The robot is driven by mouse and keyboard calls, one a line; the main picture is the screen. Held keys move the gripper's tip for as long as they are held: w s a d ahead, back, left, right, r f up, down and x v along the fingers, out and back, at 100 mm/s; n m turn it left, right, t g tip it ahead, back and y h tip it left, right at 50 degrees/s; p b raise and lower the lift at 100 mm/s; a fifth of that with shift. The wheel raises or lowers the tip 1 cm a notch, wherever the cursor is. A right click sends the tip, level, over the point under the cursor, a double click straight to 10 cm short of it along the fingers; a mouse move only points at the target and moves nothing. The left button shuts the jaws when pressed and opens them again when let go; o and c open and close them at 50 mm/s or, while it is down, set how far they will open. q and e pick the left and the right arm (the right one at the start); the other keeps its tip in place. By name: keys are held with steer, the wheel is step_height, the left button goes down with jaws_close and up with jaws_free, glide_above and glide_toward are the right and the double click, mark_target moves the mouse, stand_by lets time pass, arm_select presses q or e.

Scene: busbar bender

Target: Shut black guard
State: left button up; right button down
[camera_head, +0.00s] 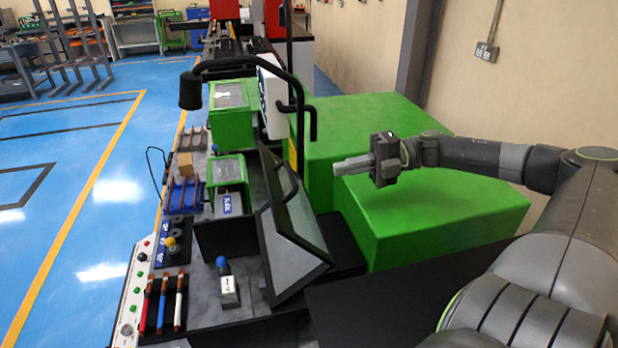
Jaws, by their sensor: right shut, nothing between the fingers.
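The black guard (296,236) is a black-framed panel with a see-through or grey pane, on the right side of the bender's work bed. It stands tilted, leaning out to the right over the machine's edge. Its curved black handle (286,178) is near its upper part. My right gripper (337,167) is shut and empty, in front of the green housing, to the right of the handle and apart from it. Its fingers point left toward the guard. My left gripper is not in view.
The large green housing (440,215) fills the space under and behind my right arm. A black lamp arm (240,66) arches above the bed. Copper bars with coloured sleeves (163,300) lie at the front left, beside a button panel (132,297).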

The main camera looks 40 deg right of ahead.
steer(key=shift+x, duration=3.9)
steer(key=shift+r, duration=0.1)
